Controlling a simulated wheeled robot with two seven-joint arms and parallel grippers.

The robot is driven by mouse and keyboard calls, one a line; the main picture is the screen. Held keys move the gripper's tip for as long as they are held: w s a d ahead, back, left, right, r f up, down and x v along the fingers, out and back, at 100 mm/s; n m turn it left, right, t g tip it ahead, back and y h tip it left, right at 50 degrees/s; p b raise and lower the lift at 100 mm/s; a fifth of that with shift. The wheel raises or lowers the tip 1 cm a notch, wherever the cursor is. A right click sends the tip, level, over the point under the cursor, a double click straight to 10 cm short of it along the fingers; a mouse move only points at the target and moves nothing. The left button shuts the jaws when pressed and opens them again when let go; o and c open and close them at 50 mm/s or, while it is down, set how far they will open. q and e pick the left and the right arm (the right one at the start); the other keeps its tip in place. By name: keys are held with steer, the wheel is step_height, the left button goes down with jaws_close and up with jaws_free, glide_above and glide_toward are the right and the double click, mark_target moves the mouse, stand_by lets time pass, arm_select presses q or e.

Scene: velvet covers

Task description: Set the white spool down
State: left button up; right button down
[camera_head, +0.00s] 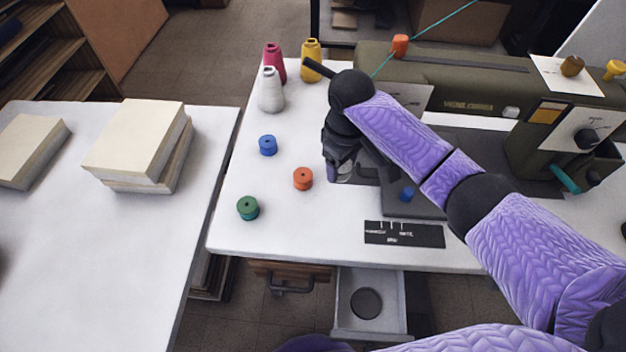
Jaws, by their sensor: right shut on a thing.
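My right gripper (341,174) points down over the white sewing table (320,240), just left of the sewing machine's base. It is shut on a small pale thing that shows between its fingers, the white spool (345,171). The fingers hide most of the spool, and I cannot tell whether it touches the table top. An orange spool (303,178) stands a little left of the gripper. A blue spool (268,145) and a green spool (248,207) stand farther left. My left gripper is not in view.
White (270,92), magenta (273,62) and yellow (311,62) thread cones stand at the back left. The green sewing machine (470,85) fills the right. A drawer (370,325) is open below the front edge. Stacked pale blocks (135,140) lie on the left table.

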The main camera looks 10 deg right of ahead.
mark_target(338, 196)
step_height(338, 196, down, 8)
steer(key=b, duration=0.3)
steer(key=shift+f, duration=0.2)
steer(key=shift+r, duration=0.2)
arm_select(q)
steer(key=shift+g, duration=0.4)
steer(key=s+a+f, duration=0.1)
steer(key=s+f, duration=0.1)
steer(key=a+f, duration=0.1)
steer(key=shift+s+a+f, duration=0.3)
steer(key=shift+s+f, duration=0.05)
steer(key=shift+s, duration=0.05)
arm_select(e)
steer(key=shift+f, duration=0.1)
steer(key=shift+c, duration=1.9)
jaws_free()
steer(key=shift+r, duration=0.25)
step_height(338, 196, up, 12)
steer(key=p, duration=0.5)
steer(key=shift+f, duration=0.25)
steer(key=shift+r, duration=0.15)
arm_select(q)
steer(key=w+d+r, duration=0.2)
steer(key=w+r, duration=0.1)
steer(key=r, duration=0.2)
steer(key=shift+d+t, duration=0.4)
